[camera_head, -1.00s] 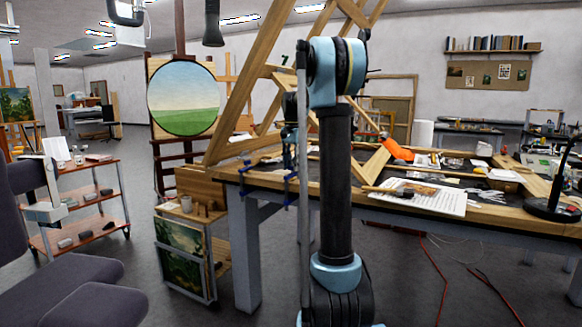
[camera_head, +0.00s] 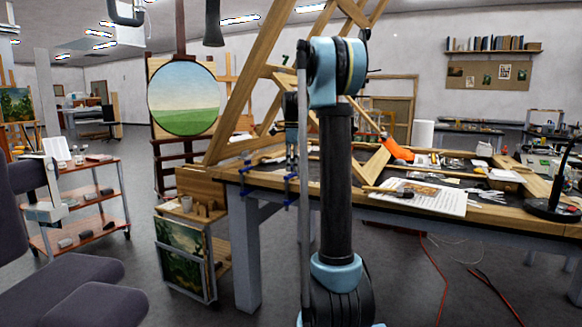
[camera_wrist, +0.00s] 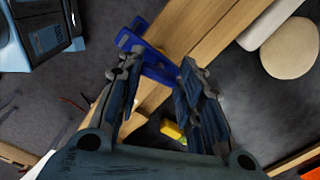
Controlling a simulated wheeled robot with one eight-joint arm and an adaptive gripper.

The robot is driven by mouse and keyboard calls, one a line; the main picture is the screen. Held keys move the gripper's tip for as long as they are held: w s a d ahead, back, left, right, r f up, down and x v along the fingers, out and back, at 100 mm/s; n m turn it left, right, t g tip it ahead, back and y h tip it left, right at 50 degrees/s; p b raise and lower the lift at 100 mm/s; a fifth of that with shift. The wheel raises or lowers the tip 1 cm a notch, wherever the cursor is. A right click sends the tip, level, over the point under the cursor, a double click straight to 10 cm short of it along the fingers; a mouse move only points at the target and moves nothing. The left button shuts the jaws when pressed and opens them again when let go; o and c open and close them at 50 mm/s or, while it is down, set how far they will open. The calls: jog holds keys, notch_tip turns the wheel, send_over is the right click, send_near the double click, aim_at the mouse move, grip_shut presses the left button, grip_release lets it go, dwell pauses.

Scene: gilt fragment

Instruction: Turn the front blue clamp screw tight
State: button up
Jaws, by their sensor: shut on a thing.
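Two blue clamps sit at the left end of the wooden workbench (camera_head: 400,206) in the head view. The left blue clamp (camera_head: 245,178) stands apart from my gripper. My gripper (camera_head: 291,168) hangs downward at the front blue clamp (camera_head: 291,203), beside the bench edge. In the wrist view my gripper (camera_wrist: 158,68) has its fingertips on either side of a blue part of the front clamp (camera_wrist: 155,62), and it is shut on it. The fingers hide much of the screw, so I cannot tell how tight it is.
A wooden easel frame (camera_head: 250,80) rises behind the clamps. Papers (camera_head: 440,197), an orange item (camera_head: 397,150) and a black lamp base (camera_head: 548,208) lie to the right on the bench. A small wooden cabinet (camera_head: 187,215) stands left of the bench leg. A grey chair (camera_head: 70,285) is nearer.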

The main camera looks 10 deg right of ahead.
jog(key=shift+w+d+m, duration=0.1)
jog(key=shift+w+m, duration=0.05)
jog(key=shift+m, duration=1.55)
jog(key=shift+m, duration=0.3)
jog(key=o, duration=1.1)
jog(key=shift+r, duration=0.25)
notch_tip(320, 180, up, 11)
jog(key=shift+r, duration=0.2)
